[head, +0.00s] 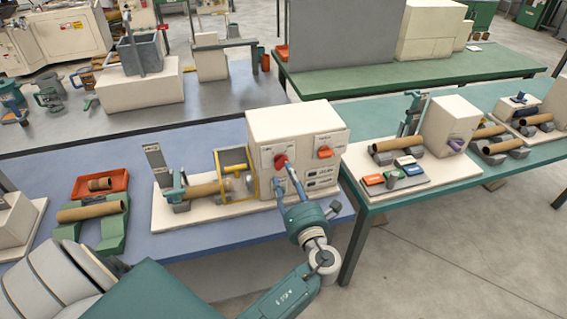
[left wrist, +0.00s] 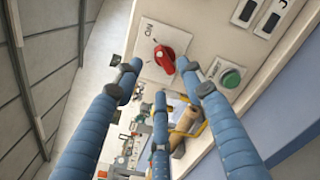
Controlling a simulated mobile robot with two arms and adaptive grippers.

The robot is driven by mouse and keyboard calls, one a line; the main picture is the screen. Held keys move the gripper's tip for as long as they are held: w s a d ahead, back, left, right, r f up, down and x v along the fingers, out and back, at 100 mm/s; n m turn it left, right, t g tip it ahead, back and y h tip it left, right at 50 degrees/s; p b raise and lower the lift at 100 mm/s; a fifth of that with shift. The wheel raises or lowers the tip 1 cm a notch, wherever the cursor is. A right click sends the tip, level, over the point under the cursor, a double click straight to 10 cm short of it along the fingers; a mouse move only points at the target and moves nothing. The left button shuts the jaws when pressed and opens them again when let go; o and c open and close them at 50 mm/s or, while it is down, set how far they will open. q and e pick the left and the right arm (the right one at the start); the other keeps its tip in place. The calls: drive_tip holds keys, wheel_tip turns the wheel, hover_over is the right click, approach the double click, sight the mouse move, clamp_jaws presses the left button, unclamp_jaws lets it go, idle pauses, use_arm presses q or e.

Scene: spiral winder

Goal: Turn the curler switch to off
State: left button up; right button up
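The white control box (head: 297,127) of the winder has a red rotary switch (head: 281,161) on its front panel, at the left. The red switch also shows in the left wrist view (left wrist: 165,58) on a white plate with small marks I cannot read surely. My left gripper (head: 288,182) is at the panel just below this switch. In the left wrist view its three blue fingers (left wrist: 158,72) are spread, with the red knob near and partly between the upper two fingertips. Whether they touch the knob I cannot tell. My right gripper is not in view.
An orange-red switch (head: 325,152) is at the panel's right, above dark rocker switches (head: 319,177). A green button (left wrist: 230,77) is close to my fingers. A yellow frame guard (head: 236,172) and cardboard tube (head: 208,189) stand left of the box. A second machine (head: 449,127) stands right.

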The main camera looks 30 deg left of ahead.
sight(282, 164)
use_arm(q)
drive_tip(key=p+x, duration=0.1)
drive_tip(key=x, duration=0.5)
drive_tip(key=shift+d+f, duration=0.1)
clamp_jaws()
